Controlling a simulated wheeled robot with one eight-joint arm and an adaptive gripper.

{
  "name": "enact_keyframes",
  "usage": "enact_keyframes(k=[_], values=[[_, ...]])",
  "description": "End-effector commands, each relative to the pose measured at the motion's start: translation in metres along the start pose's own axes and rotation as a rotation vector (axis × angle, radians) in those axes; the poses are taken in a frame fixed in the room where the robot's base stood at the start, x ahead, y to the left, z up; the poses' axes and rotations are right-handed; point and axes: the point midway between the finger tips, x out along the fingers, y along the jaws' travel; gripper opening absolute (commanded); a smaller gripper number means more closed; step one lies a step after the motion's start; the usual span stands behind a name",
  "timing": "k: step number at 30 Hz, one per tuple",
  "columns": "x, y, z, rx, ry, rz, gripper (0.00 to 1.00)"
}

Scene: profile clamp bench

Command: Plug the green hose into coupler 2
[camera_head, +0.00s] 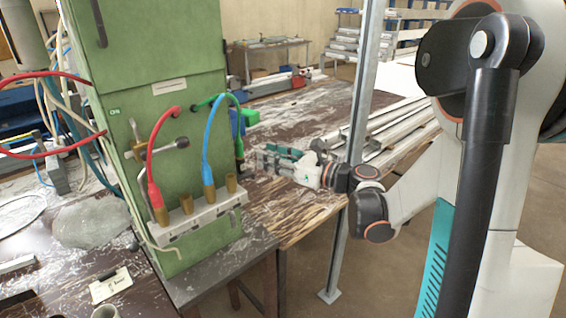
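The green hose (227,95) leaves the green cabinet's front, arches to the right and hangs down. Its dark end (240,163) hangs free, right of the coupler bar (200,218). The bar carries a row of brass couplers. The red hose (152,165) stands in the leftmost and the blue hose (208,150) in the third from left. The second (186,202) and the rightmost (231,183) are empty. The coupler labels are too small to read. My gripper (260,160) points left, its fingertips just right of the green hose's end. Its finger opening is too small to judge.
The green cabinet (150,60) stands behind the couplers. A lever with a metal handle (160,150) juts out near the red hose. A metal post (358,130) rises beside my wrist. The wooden bench (300,215) below my gripper is mostly clear, with shavings.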

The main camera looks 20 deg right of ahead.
Motion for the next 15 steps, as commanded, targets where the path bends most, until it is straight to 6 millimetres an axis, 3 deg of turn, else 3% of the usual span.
enact_keyframes(k=[9, 15], values=[[0.058, 0.001, -0.002, -0.001, 0.001, 0.004, 0.29], [0.082, 0.001, -0.001, -0.002, 0.001, 0.002, 0.29]])
